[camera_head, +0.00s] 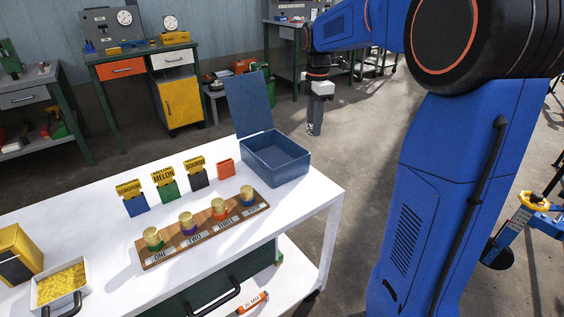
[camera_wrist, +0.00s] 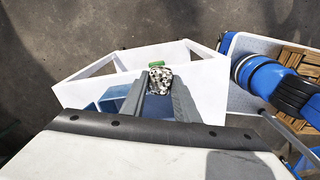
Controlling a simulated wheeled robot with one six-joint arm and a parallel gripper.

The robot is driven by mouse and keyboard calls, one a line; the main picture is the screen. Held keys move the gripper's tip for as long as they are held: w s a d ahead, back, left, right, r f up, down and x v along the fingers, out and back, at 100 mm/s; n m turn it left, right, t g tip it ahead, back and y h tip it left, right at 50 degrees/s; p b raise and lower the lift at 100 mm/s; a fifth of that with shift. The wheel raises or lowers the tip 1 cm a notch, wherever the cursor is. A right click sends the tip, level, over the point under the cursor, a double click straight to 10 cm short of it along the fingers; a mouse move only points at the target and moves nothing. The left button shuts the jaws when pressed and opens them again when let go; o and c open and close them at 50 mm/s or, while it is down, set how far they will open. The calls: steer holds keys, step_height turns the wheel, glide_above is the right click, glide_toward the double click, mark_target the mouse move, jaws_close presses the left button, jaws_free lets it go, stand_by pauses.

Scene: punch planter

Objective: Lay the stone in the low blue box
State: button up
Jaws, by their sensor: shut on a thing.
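The low blue box (camera_head: 283,170) stands at the far right corner of the white table, its lid (camera_head: 249,103) raised. Its inside looks empty from the head view. Part of the box also shows in the wrist view (camera_wrist: 112,104), left of my fingers. My gripper (camera_head: 314,128) hangs beyond the box, a little to its right in the head view, apart from it. In the wrist view its fingers (camera_wrist: 159,84) are shut on a black-and-white speckled stone (camera_wrist: 160,75) at their tips. The stone is small and mostly hidden in the head view.
On the white table (camera_head: 100,230), a wooden rack (camera_head: 205,229) holds several round-topped pegs. Seed packets (camera_head: 165,186) and a red-orange cup (camera_head: 225,168) stand behind it. A white tray of yellow grains (camera_head: 60,286) is at the left. The raised lid stands at the box's back left.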

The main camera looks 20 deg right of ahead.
steer(key=w+a+n, duration=0.2)
steer(key=a+n, duration=0.2)
steer(key=a, duration=0.8)
steer(key=shift+s+a+f, duration=0.1)
steer(key=shift+a+f, duration=0.05)
steer(key=shift+f, duration=1.45)
steer(key=shift+s+a+f, duration=0.1)
steer(key=shift+a+f, duration=0.05)
steer(key=shift+f, duration=1.5)
steer(key=shift+s+a+f, duration=0.1)
steer(key=shift+a+f, duration=0.05)
steer(key=shift+f, duration=1.45)
steer(key=shift+f, duration=0.1)
steer(key=o, duration=1.1)
